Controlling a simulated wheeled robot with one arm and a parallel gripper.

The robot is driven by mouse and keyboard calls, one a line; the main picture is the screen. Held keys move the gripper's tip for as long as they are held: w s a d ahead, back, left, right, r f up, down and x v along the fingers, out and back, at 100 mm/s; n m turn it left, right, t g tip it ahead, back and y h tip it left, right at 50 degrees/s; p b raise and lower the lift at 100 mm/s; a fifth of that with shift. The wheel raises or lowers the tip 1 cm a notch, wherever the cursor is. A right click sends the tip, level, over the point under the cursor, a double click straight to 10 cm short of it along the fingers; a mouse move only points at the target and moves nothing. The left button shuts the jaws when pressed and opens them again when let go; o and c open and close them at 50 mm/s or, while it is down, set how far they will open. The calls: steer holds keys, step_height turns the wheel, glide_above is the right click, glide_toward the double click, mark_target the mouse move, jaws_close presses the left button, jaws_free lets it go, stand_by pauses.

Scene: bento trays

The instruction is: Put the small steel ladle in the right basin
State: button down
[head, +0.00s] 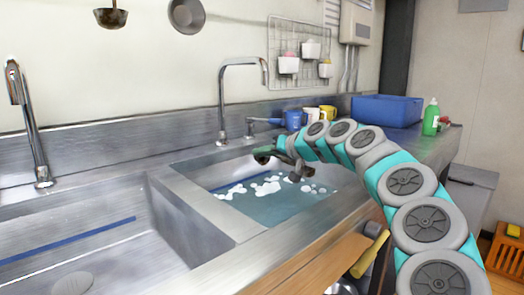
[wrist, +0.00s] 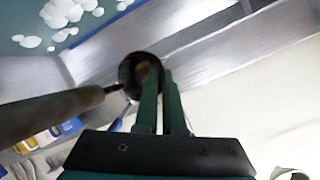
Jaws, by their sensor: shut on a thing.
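My gripper (head: 268,154) is over the right basin (head: 200,203), which holds bluish water with white foam. In the wrist view, its two green fingers (wrist: 160,80) are close together at a small dark round ladle bowl (wrist: 128,68). The ladle's brownish handle (wrist: 50,112) runs from the bowl toward the left edge, close to the camera. The fingers are shut on the ladle at its bowl; the exact contact is partly hidden behind them. In the head view, the ladle is small and hard to separate from my gripper. The left basin (head: 115,240) looks empty of water.
A faucet (head: 222,100) stands behind the right basin, another (head: 30,125) behind the left. Several mugs (head: 295,120), a blue tub (head: 385,110) and a green bottle (head: 431,118) stand behind and right. A ladle (head: 111,17) and a pan (head: 187,15) hang on the wall.

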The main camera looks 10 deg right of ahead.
steer(key=c, duration=0.9)
jaws_free()
steer(key=shift+c, duration=0.2)
steer(key=b+v, duration=0.1)
steer(key=v, duration=0.6)
steer(key=shift+s+d, duration=0.2)
steer(key=shift+s, duration=0.1)
steer(key=shift+r, duration=0.1)
